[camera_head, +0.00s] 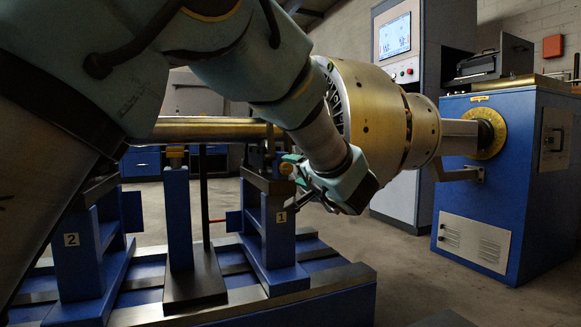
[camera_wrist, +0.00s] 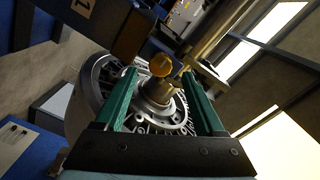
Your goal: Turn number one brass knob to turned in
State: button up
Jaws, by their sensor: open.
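The number one stand (camera_head: 279,235) is a blue post with a "1" plate, under the brass rotor shaft (camera_head: 215,130). Its small brass knob (camera_head: 286,168) shows near the top of the stand, right at my fingertips. In the wrist view the knob (camera_wrist: 161,65) appears as a round yellow-orange head between the tips of my two green fingers. My gripper (camera_wrist: 159,73) is open, with a visible gap between each finger and the knob. In the head view my gripper (camera_head: 291,164) reaches in from the right, partly covered by my own wrist. How far the knob is turned cannot be told.
The large rotor body (camera_head: 372,115) is close behind my wrist and joins a blue drive cabinet (camera_head: 507,185) at right. The number two stand (camera_head: 75,255) is at left, with a middle post (camera_head: 178,215) between. Open floor lies at front right.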

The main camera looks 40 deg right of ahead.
jog(key=p+v, duration=0.1)
jog(key=v, duration=0.6)
jog(key=shift+p, duration=0.35)
jog(key=shift+w, duration=0.1)
